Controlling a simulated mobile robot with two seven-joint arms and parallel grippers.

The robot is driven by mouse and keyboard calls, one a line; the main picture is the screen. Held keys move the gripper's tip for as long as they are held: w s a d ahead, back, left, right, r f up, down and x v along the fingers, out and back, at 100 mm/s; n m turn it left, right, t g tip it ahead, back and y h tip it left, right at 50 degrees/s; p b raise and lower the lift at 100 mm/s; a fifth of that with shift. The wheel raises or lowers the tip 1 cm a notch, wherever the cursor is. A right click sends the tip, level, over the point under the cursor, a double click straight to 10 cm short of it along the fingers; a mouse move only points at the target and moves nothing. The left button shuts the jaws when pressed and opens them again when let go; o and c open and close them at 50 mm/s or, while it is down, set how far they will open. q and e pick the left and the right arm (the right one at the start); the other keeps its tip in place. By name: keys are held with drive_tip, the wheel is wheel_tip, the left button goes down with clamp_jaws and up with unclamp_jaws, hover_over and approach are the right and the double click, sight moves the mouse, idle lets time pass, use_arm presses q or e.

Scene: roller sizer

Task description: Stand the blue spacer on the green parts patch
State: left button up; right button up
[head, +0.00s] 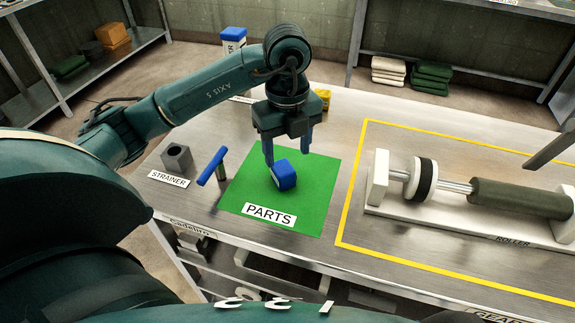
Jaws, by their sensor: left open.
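The blue spacer (284,175) is a small blue block-like piece with a pale mark on its left side. It rests on the green parts patch (305,205), behind the PARTS label, and looks tilted; I cannot tell clearly whether it stands on an end. My left gripper (287,157) points down just above and behind the spacer. Its two blue fingers are apart, with the spacer below and between their tips, and they do not grip it. My right gripper does not show.
A blue-handled tool (212,166) and a grey block with a hole (177,157) stand left of the patch near the STRAINER label (169,179). Right of it, a yellow outline (350,190) surrounds the roller assembly (480,195). A yellow item (323,97) sits behind my gripper.

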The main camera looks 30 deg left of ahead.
sight(287, 174)
use_arm(q)
drive_tip(key=shift+r, duration=1.75)
